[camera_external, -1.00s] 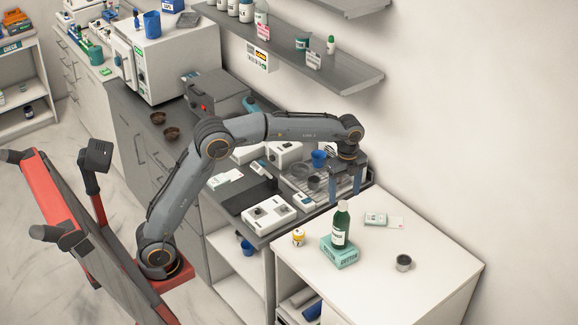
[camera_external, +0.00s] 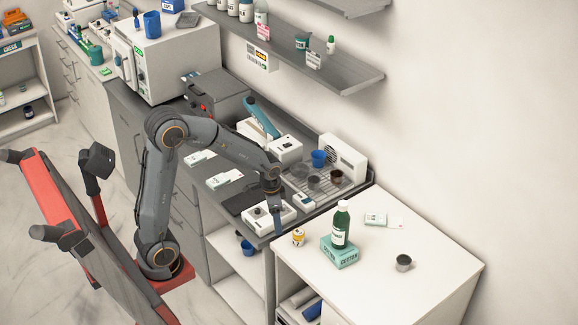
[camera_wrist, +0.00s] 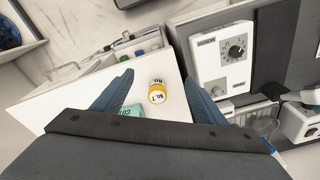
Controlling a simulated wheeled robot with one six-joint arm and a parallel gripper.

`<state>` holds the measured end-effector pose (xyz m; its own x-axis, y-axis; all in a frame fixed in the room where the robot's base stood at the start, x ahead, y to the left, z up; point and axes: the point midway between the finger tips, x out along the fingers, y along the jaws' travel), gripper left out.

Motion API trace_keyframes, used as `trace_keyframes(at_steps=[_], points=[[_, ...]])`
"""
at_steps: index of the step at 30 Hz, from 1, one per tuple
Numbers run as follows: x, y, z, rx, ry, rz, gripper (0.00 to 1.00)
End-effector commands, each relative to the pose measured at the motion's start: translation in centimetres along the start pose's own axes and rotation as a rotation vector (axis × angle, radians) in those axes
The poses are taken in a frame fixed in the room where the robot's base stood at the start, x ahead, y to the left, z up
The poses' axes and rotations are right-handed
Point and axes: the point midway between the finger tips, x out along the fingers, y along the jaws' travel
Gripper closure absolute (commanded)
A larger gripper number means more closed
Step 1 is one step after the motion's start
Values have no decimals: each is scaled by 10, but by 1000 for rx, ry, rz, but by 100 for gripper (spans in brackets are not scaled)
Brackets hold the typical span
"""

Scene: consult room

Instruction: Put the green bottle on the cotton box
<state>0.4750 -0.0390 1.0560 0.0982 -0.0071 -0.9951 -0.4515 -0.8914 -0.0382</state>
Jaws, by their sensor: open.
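The green bottle (camera_external: 341,226) has a white cap and label and stands upright on top of the teal cotton box (camera_external: 340,253), on the white table. My gripper (camera_external: 278,222) is open and empty, left of the bottle and apart from it, near the table's left edge. In the wrist view my gripper (camera_wrist: 165,95) shows two blue fingers spread wide. Part of the cotton box (camera_wrist: 125,111) shows beside the left finger there. The green bottle cannot be made out in the wrist view.
A small yellow-and-white jar (camera_external: 298,237) stands left of the box; it lies between my fingers' lines in the wrist view (camera_wrist: 157,92). A metal cup (camera_external: 403,262) and a flat pack with a card (camera_external: 376,219) are on the white table (camera_external: 430,290). A white device (camera_external: 262,217) is on the grey counter.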

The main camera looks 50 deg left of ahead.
Motion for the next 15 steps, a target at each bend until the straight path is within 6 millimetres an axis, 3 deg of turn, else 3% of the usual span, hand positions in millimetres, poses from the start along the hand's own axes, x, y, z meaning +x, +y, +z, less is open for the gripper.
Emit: trace_keyframes(at_steps=[1,3,6,9,15], points=[[10,1,29,-99,2,-3,34],[23,4,60,-228,12,-9,34],[35,9,93,-364,23,-14,34],[42,12,111,-441,29,-16,34],[44,14,117,-472,33,-17,34]])
